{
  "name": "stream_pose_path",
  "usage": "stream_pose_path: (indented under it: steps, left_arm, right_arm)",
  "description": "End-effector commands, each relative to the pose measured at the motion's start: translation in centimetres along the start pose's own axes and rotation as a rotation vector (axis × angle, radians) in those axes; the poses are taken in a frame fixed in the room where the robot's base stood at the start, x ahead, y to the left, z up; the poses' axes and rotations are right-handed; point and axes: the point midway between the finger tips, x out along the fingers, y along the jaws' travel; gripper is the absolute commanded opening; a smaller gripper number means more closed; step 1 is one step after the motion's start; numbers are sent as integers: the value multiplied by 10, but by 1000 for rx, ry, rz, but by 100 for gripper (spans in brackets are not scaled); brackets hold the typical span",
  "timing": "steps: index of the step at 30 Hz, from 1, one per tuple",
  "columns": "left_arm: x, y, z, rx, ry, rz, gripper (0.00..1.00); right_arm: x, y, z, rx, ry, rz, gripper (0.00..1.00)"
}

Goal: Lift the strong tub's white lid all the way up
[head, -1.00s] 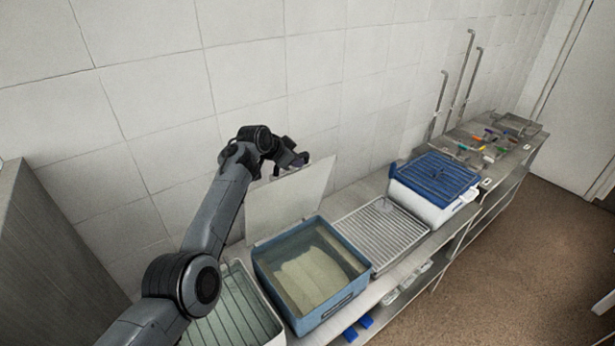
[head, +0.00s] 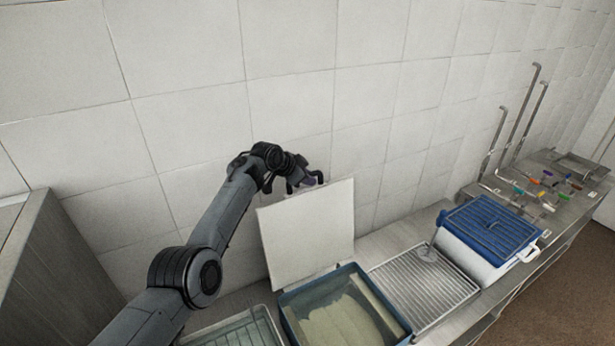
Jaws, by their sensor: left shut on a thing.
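The white lid (head: 308,235) stands upright, or close to it, along the back edge of the blue tub (head: 380,291), on the wall side. The tub is open and holds cloudy liquid with a pale shape in it. My left gripper (head: 314,182) is at the lid's top edge and is shut on it; the fingers are small and partly hidden. My right gripper is not in view.
A pale tray with a greenish inside (head: 268,325) is left of the tub. A wire drain rack (head: 420,284) is right of it, then a white box with a blue slatted top (head: 490,228). Pipes and coloured taps are farther right. The tiled wall is close behind the lid.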

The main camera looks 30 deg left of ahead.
Motion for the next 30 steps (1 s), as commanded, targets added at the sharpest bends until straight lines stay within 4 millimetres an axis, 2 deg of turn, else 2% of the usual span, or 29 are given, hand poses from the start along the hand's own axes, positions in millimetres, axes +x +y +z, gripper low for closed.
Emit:
stream_pose_path:
  steps: [1,7,8,11,24,30]
  left_arm:
    - [1,-4,7,-12,-5,-10,0]
    - [1,-5,9,-14,-7,-11,0]
    - [1,-5,9,-14,-7,-11,28]
    - [1,-5,9,-13,-8,-10,43]
    - [0,-3,7,-9,-8,-4,44]
    - [-8,-3,6,-7,-3,-4,44]
  right_arm:
    - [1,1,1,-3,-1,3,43]
    - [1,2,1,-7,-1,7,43]
    - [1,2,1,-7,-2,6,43]
    - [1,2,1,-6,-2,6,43]
    - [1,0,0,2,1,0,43]
    - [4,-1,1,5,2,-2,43]
